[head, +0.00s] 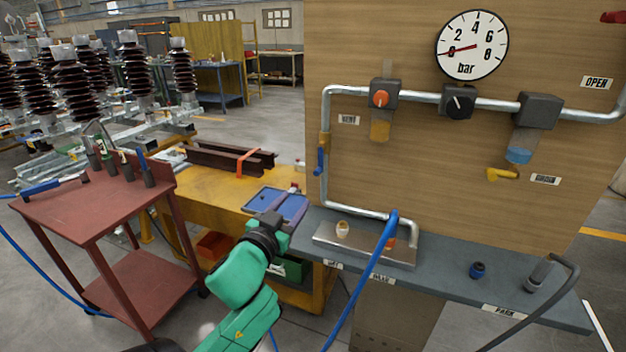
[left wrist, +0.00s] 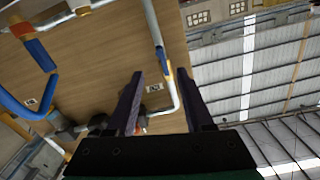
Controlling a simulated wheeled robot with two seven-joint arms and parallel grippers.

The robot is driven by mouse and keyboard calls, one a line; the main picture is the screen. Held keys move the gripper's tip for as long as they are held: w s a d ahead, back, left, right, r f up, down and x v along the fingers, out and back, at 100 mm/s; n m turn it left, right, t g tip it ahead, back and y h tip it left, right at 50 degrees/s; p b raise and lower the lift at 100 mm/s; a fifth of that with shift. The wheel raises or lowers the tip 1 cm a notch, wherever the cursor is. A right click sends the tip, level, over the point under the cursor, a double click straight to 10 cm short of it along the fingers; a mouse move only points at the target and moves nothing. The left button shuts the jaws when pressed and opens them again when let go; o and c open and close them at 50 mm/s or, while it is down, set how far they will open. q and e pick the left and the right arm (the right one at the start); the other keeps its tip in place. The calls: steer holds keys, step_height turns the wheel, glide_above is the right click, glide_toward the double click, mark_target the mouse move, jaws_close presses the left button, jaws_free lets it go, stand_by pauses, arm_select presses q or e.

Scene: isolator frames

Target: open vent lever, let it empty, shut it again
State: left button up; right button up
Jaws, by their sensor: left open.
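The blue vent lever (head: 320,162) hangs from a brass valve on the upright pipe at the board's left edge, pointing down roughly along the pipe. A VENT label (head: 349,120) is to its upper right. In the left wrist view the lever (left wrist: 162,59) shows small, beyond and between the fingers. The pressure gauge (head: 472,45) has its red needle at about 0. My left gripper (head: 270,219) is in front of and below the lever, apart from it. Its fingers (left wrist: 160,76) are open with nothing between them. My right gripper is out of view.
A grey shelf (head: 440,284) runs below the board, with a blue hose (head: 371,270) rising to its metal block. A yellow drain lever (head: 502,174) is at right. A yellow bench (head: 210,186) and red cart (head: 95,208) stand at left.

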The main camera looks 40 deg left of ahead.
mark_target(315, 175)
arm_select(q)
steer(key=x, duration=0.4)
steer(key=p+x, duration=0.1)
steer(key=x, duration=0.4)
steer(key=p+x, duration=0.1)
steer(key=x, duration=0.3)
steer(key=shift+w+r, duration=0.4)
steer(key=shift+w+a, duration=0.1)
steer(key=shift+w, duration=0.35)
steer(key=shift+s, duration=0.1)
jaws_close()
steer(key=shift+f, duration=0.1)
